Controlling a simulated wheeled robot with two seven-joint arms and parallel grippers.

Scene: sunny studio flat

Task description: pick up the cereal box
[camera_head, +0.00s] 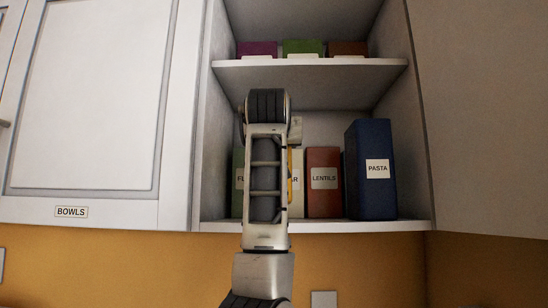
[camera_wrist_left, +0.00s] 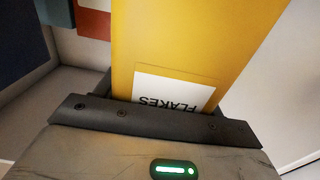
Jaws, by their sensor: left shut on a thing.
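The cereal box (camera_wrist_left: 195,45) is tall and yellow, with a white label reading FLAKES that appears upside down in the left wrist view. My left gripper (camera_wrist_left: 158,122) is shut on it; the dark finger bar crosses just below the label and hides the box's lower part there. In the head view my left arm rises in front of the open cupboard and hides the gripper and most or all of the box. A thin yellow strip shows at the arm's right edge; I cannot tell if it is the box. My right gripper is not in view.
On the lower shelf (camera_head: 415,226) stand a green box (camera_head: 237,190), a cream box (camera_head: 297,200), a red LENTILS box (camera_head: 323,200) and a blue PASTA box (camera_head: 375,195). The upper shelf (camera_head: 225,65) is close above. A closed BOWLS door (camera_head: 90,100) is at left.

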